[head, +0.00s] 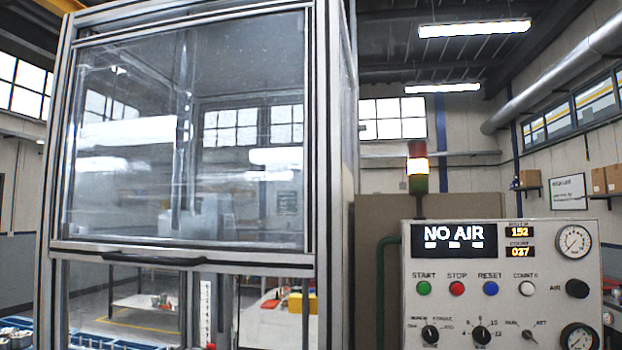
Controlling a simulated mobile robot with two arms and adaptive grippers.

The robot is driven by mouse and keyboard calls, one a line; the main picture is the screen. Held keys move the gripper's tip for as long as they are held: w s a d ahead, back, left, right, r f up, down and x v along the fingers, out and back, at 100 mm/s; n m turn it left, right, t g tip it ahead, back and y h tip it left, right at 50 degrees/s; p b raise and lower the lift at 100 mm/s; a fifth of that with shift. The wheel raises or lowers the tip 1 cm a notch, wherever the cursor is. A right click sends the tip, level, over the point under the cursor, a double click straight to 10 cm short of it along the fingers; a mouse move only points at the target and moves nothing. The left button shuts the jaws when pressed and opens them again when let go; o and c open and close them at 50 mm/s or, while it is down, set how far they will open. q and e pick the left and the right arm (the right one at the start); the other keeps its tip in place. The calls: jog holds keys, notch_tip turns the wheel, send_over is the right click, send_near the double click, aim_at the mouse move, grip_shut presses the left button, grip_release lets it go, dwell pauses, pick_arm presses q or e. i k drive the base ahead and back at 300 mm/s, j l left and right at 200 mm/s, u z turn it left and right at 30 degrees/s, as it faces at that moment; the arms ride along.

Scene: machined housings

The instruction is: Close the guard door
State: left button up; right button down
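The guard door (130,190) is a large clear panel in a metal frame at the left of the head view. Its bottom rail (225,258) carries a dark curved handle (150,260). The panel is raised, and an opening shows below the rail, with the machine's inside and the room behind seen through it. The lower end of the opening is cut off by the picture edge. Neither of my grippers is in view.
A control panel (470,315) stands at the right with buttons, knobs, gauges and a display (453,240) reading "NO AIR". The enclosure's right post (324,140) stands beside the door. Blue bins (15,325) show at lower left.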

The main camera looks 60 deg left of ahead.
aim_at(295, 266)
jog(key=u, duration=2.65)
jog(key=i+l+u, duration=0.2)
jog(key=k+l, duration=0.1)
